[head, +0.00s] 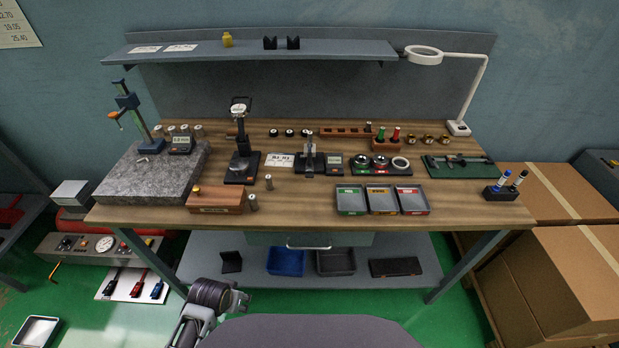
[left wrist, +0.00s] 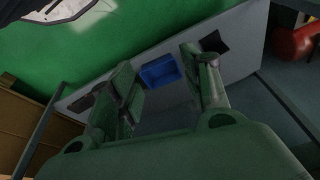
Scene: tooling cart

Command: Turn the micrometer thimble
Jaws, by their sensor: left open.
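I cannot make out for sure which tool is the micrometer. A small dark instrument on a stand (head: 309,158) stands upright mid-bench, beside a small display box (head: 334,161). A dark long tool (head: 462,160) lies on a green mat at the bench's right. A thimble is too small to tell on either. My left gripper (head: 239,298) is low in front of the bench, below the bench top and apart from all tools. In the left wrist view its fingers (left wrist: 157,62) are spread and empty, over the floor and lower shelf. My right gripper is not in view.
The wooden bench top (head: 310,205) has a clear front strip. A granite block (head: 150,175) with a stand is at left, a dial gauge stand (head: 240,155) left of middle. Three parts trays (head: 382,213) sit front right. A blue bin (head: 286,262) is on the lower shelf.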

